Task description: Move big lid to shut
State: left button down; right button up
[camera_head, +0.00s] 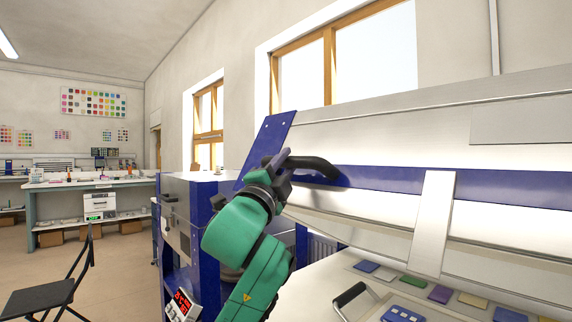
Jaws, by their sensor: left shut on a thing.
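The big lid (380,140) is a wide silver panel with a dark blue band and a blue end plate. It stands raised and tilted across the right half of the view, above a pale surface. A curved black handle (318,168) sticks out near its left end. My left gripper (286,163), on the green arm, is shut on this handle; its fingertips are partly hidden by the wrist. My right gripper is not in view.
Several coloured tiles, including a green one (412,281), lie on the pale surface below the lid. A black-handled item (352,294) is in front of them. A blue and silver cabinet (192,215) stands left of my arm. A black folding chair (45,298) stands at far left.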

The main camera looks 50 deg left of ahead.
pick_arm(q)
jog(key=c, duration=0.8)
grip_release()
jog(key=shift+w+f, duration=0.1)
jog(key=shift+c, duration=0.2)
jog(key=shift+o, duration=1.2)
jog(key=shift+w+a, duration=0.15)
jog(key=shift+s+d+f, duration=0.2)
jog(key=shift+s, duration=0.2)
jog(key=b+v, duration=0.2)
jog(key=v, duration=0.4)
jog(key=shift+s+d+f, duration=0.15)
jog(key=shift+s+f, duration=0.05)
jog(key=shift+s, duration=0.05)
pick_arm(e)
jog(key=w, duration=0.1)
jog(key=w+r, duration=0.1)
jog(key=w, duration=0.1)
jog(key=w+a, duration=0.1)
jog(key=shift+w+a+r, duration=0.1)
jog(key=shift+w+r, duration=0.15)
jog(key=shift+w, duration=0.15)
